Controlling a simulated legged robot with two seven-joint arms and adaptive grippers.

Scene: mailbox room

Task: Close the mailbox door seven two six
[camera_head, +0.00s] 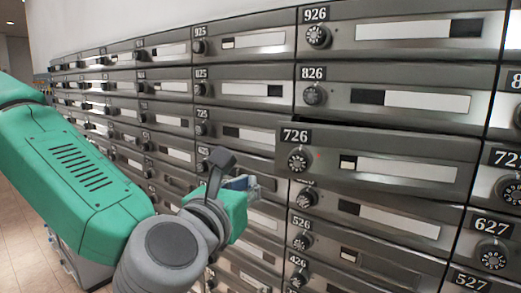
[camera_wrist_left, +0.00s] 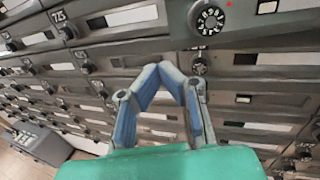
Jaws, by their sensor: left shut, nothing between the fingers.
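The mailbox door 726 (camera_head: 400,178) is a grey metal panel with a number plate, a black dial and a pale label strip. It stands out from the doors around it, with a dark gap along its top edge, so it is partly open. My left gripper (camera_head: 252,187) is left of and slightly below this door, apart from it as far as I can tell. In the left wrist view the gripper (camera_wrist_left: 161,68) has its fingertips together and is empty. The dial of door 726 (camera_wrist_left: 208,18) shows at the top of that view.
Closed-looking mailbox doors surround it: door 826 (camera_head: 420,101) above, door 526 (camera_head: 330,245) below and door 725 (camera_head: 245,134) to the left. The bank recedes to the left. Tiled floor (camera_head: 15,215) shows at the lower left.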

